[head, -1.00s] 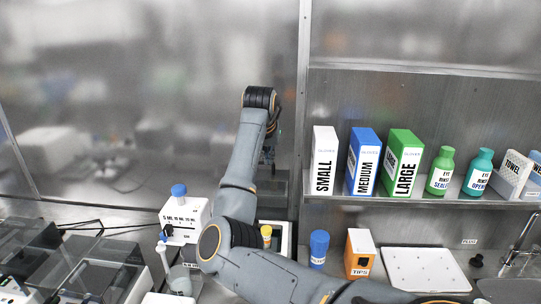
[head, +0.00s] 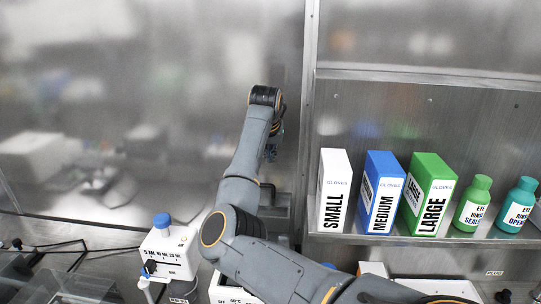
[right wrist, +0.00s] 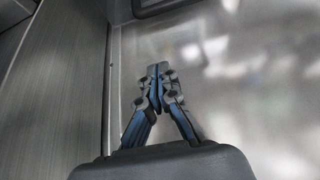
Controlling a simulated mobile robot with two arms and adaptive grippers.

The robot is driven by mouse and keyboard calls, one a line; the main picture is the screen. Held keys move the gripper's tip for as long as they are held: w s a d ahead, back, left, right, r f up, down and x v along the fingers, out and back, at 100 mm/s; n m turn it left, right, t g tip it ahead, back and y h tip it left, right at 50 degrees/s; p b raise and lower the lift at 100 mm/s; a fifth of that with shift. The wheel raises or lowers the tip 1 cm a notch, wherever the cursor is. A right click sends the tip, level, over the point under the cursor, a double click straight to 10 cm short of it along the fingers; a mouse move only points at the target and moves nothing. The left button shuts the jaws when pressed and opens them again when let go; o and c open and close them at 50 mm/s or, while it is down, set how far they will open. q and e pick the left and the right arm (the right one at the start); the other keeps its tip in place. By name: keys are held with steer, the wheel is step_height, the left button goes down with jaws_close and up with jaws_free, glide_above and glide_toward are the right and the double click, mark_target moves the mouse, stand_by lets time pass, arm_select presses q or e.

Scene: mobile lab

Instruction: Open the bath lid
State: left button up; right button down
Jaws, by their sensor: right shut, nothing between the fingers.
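My right gripper (head: 272,148) is raised in front of the back wall, near the middle of the head view. The right wrist view shows its fingers (right wrist: 157,75) together, with nothing between them. A see-through grey lid (head: 75,288) lies at the lower left of the head view, cut off by the bottom edge. It looks closed, but I cannot tell for sure that it is the bath lid. My right gripper is well above it and to its right, touching nothing. My left gripper is not in view.
A white dispenser box (head: 172,250) with a blue cap stands on the bench beside my arm. Glove boxes (head: 383,193) and eye rinse bottles (head: 473,204) stand on the right shelf. A vertical post (head: 309,110) is right of my gripper.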

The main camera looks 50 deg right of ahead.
mark_target(270, 195)
steer(key=p+x, duration=0.2)
steer(key=x, duration=0.5)
steer(key=shift+f+p, duration=0.25)
steer(key=shift+p, duration=0.1)
steer(key=shift+s+a+p, duration=0.75)
steer(key=shift+s+a, duration=0.2)
steer(key=shift+a, duration=0.25)
steer(key=shift+s+a+f, duration=0.15)
steer(key=shift+s+a, duration=0.2)
steer(key=shift+a, duration=0.05)
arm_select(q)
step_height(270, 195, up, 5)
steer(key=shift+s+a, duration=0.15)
arm_select(e)
steer(key=shift+f, duration=0.15)
steer(key=shift+d, duration=0.1)
